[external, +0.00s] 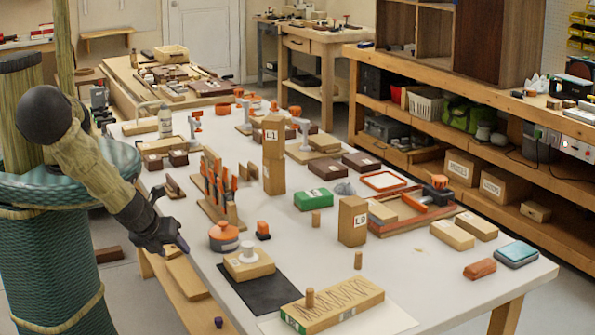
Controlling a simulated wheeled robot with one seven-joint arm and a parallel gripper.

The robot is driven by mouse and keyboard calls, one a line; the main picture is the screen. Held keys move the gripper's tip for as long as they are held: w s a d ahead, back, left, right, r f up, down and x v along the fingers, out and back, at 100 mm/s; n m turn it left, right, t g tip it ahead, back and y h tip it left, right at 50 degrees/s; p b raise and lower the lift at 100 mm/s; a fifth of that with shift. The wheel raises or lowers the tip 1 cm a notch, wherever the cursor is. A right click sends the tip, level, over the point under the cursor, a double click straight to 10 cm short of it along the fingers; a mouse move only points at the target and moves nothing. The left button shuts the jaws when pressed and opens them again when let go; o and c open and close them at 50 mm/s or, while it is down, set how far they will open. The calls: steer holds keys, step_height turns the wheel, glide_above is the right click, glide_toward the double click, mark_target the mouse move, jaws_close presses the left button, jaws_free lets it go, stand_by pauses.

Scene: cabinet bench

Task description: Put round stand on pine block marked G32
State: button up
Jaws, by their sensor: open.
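The block sits at the edge of a black mat (278,293). My gripper (182,247) is open and empty at the table's left edge, left of the block and apart from it. Its fingers are small and dark in this view.
An orange round pot (224,236) and orange-handled tools in a rack (222,190) stand behind the block. A long pine block with a peg (340,303) lies in front. Tall blocks marked L1 (273,165) and L9 (352,220) stand farther right.

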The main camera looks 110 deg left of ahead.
steer(key=w+d+r+n+g+h, duration=0.1)
steer(key=d+r+n+h, duration=0.15)
steer(key=r+n, duration=0.25)
steer(key=w+d+r+n+h, duration=0.1)
steer(key=d+r+n+h, duration=0.1)
steer(key=r+n+h, duration=0.15)
steer(key=w+a+r+n+t+h, duration=0.1)
steer(key=r+n, duration=0.6)
steer(key=r, duration=0.8)
steer(key=shift+w+a+r+t, duration=0.15)
steer(key=shift+w+a+t, duration=0.25)
steer(key=shift+a+t, duration=0.5)
